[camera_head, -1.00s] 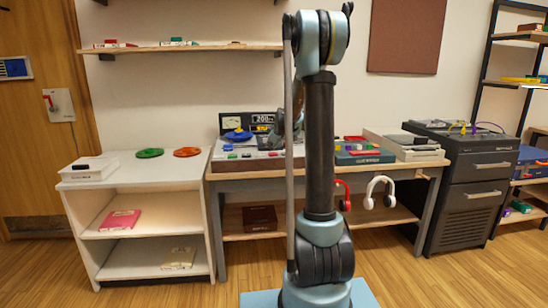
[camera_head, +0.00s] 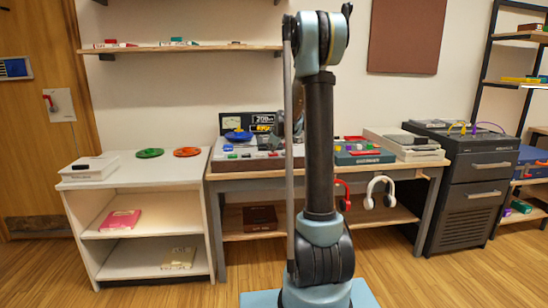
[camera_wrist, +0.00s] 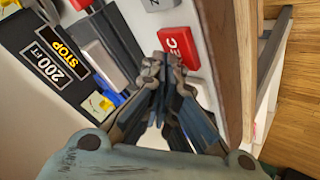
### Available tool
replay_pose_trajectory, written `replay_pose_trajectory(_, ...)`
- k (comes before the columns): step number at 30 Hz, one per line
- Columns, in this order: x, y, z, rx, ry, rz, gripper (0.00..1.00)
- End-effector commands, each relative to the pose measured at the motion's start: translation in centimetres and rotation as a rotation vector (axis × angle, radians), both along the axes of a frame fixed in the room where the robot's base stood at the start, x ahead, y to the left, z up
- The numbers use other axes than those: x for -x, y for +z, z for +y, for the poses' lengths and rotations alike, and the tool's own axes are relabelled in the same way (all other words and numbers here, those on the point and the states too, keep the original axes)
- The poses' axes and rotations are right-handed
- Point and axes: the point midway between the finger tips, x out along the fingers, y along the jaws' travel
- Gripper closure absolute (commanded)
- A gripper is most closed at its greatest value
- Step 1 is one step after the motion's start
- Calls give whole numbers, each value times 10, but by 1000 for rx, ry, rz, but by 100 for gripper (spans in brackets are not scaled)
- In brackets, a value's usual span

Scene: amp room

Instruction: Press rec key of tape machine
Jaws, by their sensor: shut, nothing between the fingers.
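The tape machine (camera_head: 246,163) stands on the wooden desk, partly hidden behind my arm. Its display panel (camera_wrist: 52,62) reads "200 FT" and "STOP" in the wrist view. The red rec key (camera_wrist: 181,47) lies on the machine's pale top, with "EC" readable and its left part hidden by my fingers. My gripper (camera_wrist: 160,62) is shut and empty, its fingertips at the left edge of the rec key. I cannot tell whether they touch it or whether the key is down. In the head view the gripper is mostly hidden by my arm.
A grey key (camera_wrist: 158,4) lies near the rec key. A wooden edge (camera_wrist: 222,60) runs close to its right. A teal box (camera_head: 362,157) stands right of the machine. Red headphones (camera_head: 342,195) and white headphones (camera_head: 380,190) hang under the desk front.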

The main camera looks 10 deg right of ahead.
Motion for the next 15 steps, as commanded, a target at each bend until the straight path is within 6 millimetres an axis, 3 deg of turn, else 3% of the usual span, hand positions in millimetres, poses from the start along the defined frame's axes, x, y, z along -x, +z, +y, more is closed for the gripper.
replay_pose_trajectory(15, 0, -5, 0, 0, 0, 0, 100)
